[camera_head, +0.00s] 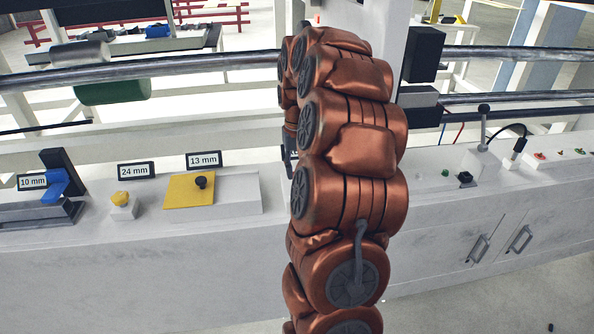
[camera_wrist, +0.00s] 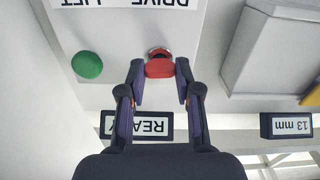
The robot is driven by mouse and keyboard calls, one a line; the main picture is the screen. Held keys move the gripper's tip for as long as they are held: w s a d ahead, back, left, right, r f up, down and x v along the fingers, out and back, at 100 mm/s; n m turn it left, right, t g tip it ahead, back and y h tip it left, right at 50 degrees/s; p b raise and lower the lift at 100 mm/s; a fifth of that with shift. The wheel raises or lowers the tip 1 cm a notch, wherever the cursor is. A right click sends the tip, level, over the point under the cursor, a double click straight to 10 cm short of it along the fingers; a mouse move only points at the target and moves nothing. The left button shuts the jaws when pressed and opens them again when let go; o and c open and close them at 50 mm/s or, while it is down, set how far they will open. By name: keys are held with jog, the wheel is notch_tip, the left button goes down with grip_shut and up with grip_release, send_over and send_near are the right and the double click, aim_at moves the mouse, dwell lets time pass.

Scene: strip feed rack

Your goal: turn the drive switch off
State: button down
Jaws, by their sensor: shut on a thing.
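In the wrist view, a red switch knob (camera_wrist: 159,68) with a metal collar sits on a pale panel, by the DRIVE word of an upside-down label (camera_wrist: 130,3). My gripper (camera_wrist: 159,78) has its two fingers on either side of this knob and is shut on it. The direction in which the knob points cannot be told. In the head view my copper-coloured arm hides my gripper and the switch.
A green button (camera_wrist: 87,65) is left of the knob, by the word LIFT. An upside-down READY label (camera_wrist: 150,126) lies behind the fingers. In the head view, a yellow plate (camera_head: 185,192) and a blue part (camera_head: 66,184) are on the bench left of my arm.

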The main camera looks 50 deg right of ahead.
jog(key=shift+m, duration=0.5)
jog(key=c, duration=0.8)
grip_release()
jog(key=shift+r, duration=0.1)
notch_tip(320, 180, up, 12)
jog(key=shift+a, duration=0.1)
dwell(0.6)
